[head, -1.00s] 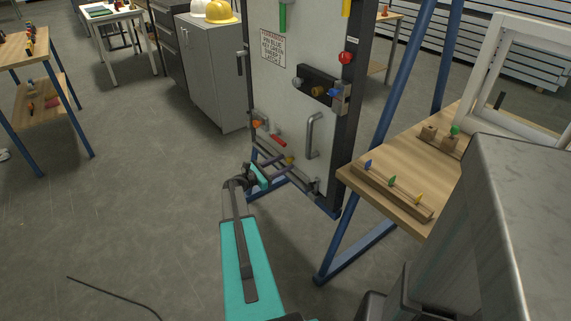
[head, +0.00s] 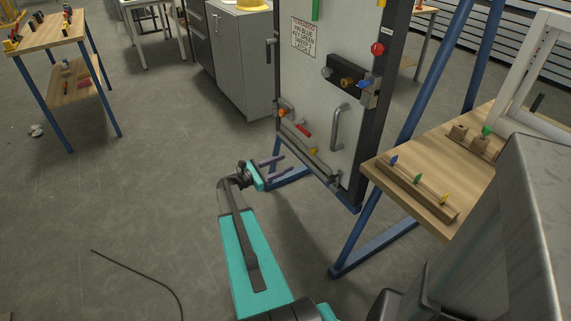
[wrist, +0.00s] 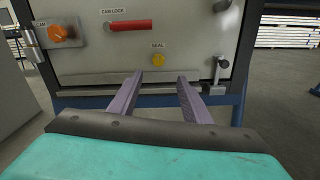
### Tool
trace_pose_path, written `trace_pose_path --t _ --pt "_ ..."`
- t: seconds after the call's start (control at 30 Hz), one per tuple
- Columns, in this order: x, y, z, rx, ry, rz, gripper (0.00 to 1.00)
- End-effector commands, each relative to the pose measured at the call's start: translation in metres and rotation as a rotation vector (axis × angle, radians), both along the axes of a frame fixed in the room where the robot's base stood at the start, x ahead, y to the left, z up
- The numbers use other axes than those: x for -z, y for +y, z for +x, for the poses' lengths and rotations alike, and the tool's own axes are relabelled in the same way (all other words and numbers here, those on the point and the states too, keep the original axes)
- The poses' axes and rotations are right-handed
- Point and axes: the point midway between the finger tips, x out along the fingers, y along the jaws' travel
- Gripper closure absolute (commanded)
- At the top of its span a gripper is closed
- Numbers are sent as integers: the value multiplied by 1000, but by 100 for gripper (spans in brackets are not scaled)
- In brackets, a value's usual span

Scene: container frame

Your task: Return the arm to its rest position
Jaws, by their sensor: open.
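My gripper (head: 272,166) is at the end of my teal arm, low in front of the container door panel (head: 318,100). Its two purple fingers are apart with nothing between them. In the wrist view my gripper (wrist: 160,85) points at the panel's lower edge, below the yellow seal (wrist: 158,60). The fingers look clear of the panel. The panel carries an orange cam knob (wrist: 62,32), a red cam lock handle (wrist: 130,27) and a metal latch (wrist: 217,75) at lower right.
A wooden table (head: 425,170) with a rack of coloured keys (head: 415,190) stands right of the panel. Blue frame legs (head: 360,230) reach the floor there. A grey cabinet (head: 238,60) and a wooden shelf table (head: 50,35) stand at the back left. The floor at left is open.

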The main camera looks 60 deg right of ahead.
Motion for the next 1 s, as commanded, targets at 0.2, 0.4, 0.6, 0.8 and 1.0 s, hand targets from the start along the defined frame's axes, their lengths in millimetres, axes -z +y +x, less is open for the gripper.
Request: trace_pose_path --t 0.2,0.4,0.6,0.8,1.0 --pt "0 0 0 0 0 0 56" --pt "0 0 0 0 0 0 56" --pt "-2 6 12 -18 0 1 56" --pt "2 34 52 -86 13 13 56" --pt "14 89 97 -184 36 41 56"
